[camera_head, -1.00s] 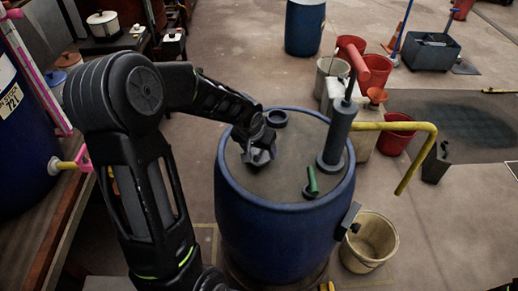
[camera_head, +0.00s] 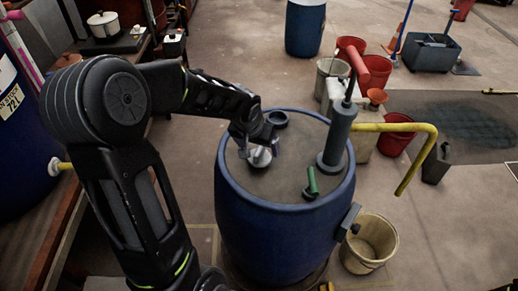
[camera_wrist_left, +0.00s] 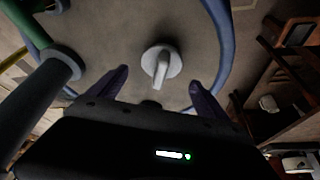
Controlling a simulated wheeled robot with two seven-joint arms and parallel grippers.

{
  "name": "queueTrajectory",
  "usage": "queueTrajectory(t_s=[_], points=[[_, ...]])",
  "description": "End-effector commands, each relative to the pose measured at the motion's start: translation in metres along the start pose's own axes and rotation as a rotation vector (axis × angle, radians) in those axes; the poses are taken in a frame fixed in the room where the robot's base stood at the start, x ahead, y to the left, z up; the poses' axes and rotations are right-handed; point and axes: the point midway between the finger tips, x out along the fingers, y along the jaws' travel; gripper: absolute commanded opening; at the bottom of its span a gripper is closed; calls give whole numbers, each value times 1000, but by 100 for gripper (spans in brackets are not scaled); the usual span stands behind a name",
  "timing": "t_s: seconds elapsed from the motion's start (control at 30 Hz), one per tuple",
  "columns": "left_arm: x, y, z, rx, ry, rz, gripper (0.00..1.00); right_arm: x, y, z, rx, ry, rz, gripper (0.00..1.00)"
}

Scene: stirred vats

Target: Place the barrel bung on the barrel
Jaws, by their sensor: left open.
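The blue barrel (camera_head: 232,215) stands in the middle of the head view with a flat grey-brown top. A pale grey round piece with an upright grip, which I take as the barrel bung (camera_head: 260,158), sits on the left part of that top. In the left wrist view the bung (camera_wrist_left: 160,62) lies just beyond and between the two fingertips. My left gripper (camera_head: 260,150) is open above and beside it; the fingers (camera_wrist_left: 159,80) look apart from it. The bung's underside is hidden. My right gripper is not in view.
A grey pump (camera_head: 338,135) with a red handle and yellow spout (camera_head: 425,165) rises from the barrel's right side. A dark ring (camera_head: 277,118) and a green-handled valve (camera_head: 312,183) are also on top. A cream bucket (camera_head: 370,245) stands on the floor at right.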

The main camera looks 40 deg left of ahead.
Motion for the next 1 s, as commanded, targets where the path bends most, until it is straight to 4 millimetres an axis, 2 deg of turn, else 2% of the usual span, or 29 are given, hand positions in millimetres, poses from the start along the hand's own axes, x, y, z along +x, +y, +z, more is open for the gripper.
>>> queueTrajectory(t_s=[0.03,0.2,0.4,0.57,1.0], points=[[-12,0,-2,-1,6,-1,88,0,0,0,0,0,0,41],[-48,0,-1,0,5,-1,88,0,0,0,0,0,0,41],[-78,0,0,0,2,0,88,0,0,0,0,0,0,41],[-86,0,0,1,0,0,88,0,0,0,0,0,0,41],[-85,0,0,1,-1,0,88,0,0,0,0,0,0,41]])
